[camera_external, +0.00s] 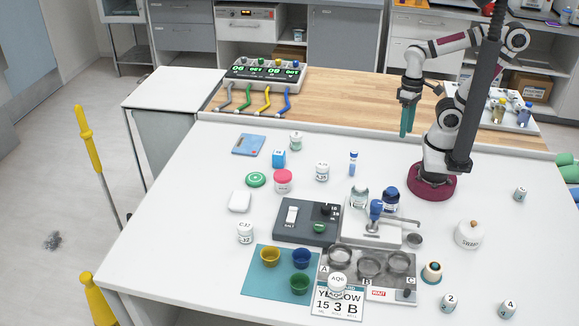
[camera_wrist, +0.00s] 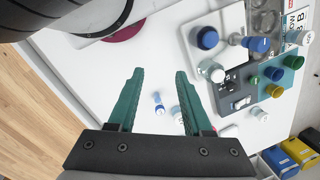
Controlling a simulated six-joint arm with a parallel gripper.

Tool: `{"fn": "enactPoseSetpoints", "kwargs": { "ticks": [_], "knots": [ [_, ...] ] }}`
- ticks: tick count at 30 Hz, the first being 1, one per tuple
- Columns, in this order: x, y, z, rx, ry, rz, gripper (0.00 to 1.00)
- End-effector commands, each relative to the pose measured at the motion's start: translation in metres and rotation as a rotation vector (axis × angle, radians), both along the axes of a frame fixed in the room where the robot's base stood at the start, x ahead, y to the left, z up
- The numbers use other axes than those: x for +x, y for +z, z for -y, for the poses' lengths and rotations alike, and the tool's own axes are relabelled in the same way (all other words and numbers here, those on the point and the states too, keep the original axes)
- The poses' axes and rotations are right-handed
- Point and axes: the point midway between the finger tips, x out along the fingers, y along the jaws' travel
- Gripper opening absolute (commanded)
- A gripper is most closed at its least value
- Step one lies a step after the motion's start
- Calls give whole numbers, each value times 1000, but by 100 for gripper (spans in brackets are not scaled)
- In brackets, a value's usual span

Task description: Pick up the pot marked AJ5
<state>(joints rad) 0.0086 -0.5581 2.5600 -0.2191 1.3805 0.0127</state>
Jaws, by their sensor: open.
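A small white pot (camera_external: 322,171) with a dark label that looks like AJ5 stands upright on the white table, left of a blue-capped vial (camera_external: 353,164). The lettering is small, so my reading is not certain. My gripper (camera_external: 406,134) hangs high with teal fingers pointing down, above and right of the pot, well apart from it. In the wrist view my gripper (camera_wrist: 157,74) is open with nothing between its fingertips. A small white pot (camera_wrist: 178,114) shows partly behind the right finger there; I cannot read its label.
Other white pots stand nearby, one at the back (camera_external: 296,141), one marked C37 (camera_external: 245,233) and one marked AQ6 (camera_external: 337,284). A grey scale (camera_external: 290,233) and a blue-capped jar (camera_external: 391,199) stand in front.

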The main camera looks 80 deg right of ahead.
Motion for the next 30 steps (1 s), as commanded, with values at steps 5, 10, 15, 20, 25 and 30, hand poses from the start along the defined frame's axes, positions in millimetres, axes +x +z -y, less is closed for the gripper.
{"fn": "enactPoseSetpoints", "kwargs": {
  "ticks": [5,10,15,20,25,30],
  "knots": [
    [0,0,0,0,0,0,59],
    [0,0,0,0,0,0,90],
    [0,0,0,0,0,0,92],
    [8,-2,-5,13,14,18,92],
    [95,-31,-63,128,50,248,92],
    [190,-77,-95,46,-120,565,92]
  ]
}}
